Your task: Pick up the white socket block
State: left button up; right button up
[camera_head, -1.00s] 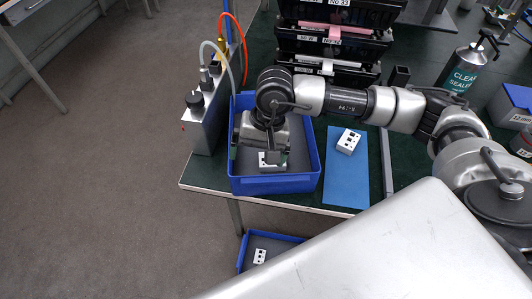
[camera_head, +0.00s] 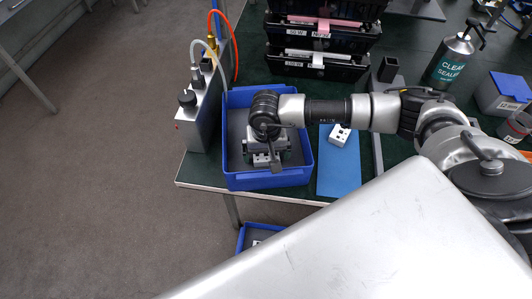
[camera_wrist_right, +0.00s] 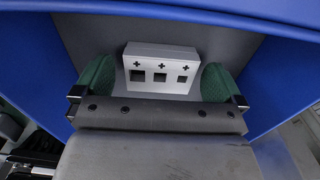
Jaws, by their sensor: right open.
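A white socket block (camera_wrist_right: 160,68) with square holes and small cross marks on its face lies on the grey floor of a blue tray (camera_wrist_right: 285,65). My right gripper (camera_wrist_right: 156,80) is open. Its two green fingertips stand on either side of the block, with a gap showing at each side. In the head view my right gripper (camera_head: 266,157) is down inside the blue tray (camera_head: 270,181) and mostly covers the block there. A similar white block (camera_head: 339,135) lies on a blue mat (camera_head: 338,178) to the right of the tray. My left gripper is not in view.
A metal box with hoses (camera_head: 200,112) stands close to the tray's left side. Black bins (camera_head: 318,62) stand behind. Another blue tray (camera_head: 243,238) is below the table edge.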

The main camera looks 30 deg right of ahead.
jog(key=shift+f, duration=0.55)
jog(key=c, duration=0.9)
jog(key=shift+r, duration=0.1)
jog(key=shift+c, duration=0.2)
